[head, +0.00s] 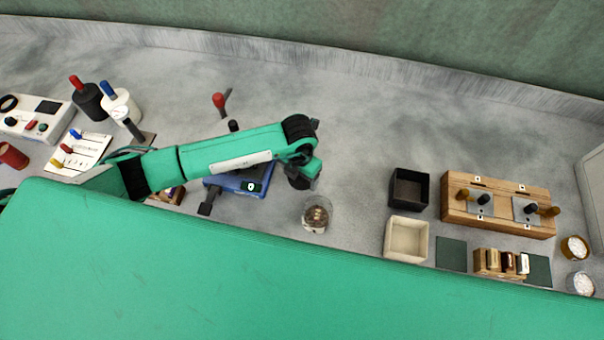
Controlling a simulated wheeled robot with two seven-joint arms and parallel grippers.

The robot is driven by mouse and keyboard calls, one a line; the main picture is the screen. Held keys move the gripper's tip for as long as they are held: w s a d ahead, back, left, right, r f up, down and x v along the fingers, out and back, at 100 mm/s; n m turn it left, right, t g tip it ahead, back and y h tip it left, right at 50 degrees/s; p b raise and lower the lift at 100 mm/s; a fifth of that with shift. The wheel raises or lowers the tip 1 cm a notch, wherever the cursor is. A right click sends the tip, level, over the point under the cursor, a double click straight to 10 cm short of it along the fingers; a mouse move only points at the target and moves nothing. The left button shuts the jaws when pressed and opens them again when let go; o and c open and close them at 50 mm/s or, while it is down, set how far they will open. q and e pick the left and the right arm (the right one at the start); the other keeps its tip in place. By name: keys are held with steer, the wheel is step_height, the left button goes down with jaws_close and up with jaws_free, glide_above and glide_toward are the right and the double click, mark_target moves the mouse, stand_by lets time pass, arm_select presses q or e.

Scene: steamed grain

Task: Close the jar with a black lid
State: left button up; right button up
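A clear glass jar (317,214) with brown grain inside stands upright on the grey bench, near the middle of the head view. Its top looks open. My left arm reaches in from the left, and its gripper (306,176) hangs just above and to the left of the jar. A dark round piece (298,181) shows below the wrist, close to the fingers. It may be the black lid, but the wrist partly hides it and the fingertips are not clear. It is apart from the jar. My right gripper is not in view.
A blue device (242,181) sits under my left forearm. To the jar's right are a black open box (409,189), a cream box (406,239) and a wooden block with knobs (499,204). The bench behind the jar is clear.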

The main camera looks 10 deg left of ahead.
mark_target(300, 178)
arm_select(q)
steer(key=c, duration=0.4)
steer(key=shift+c, duration=0.2)
step_height(300, 178, up, 20)
steer(key=b, duration=0.5)
steer(key=shift+b, duration=0.35)
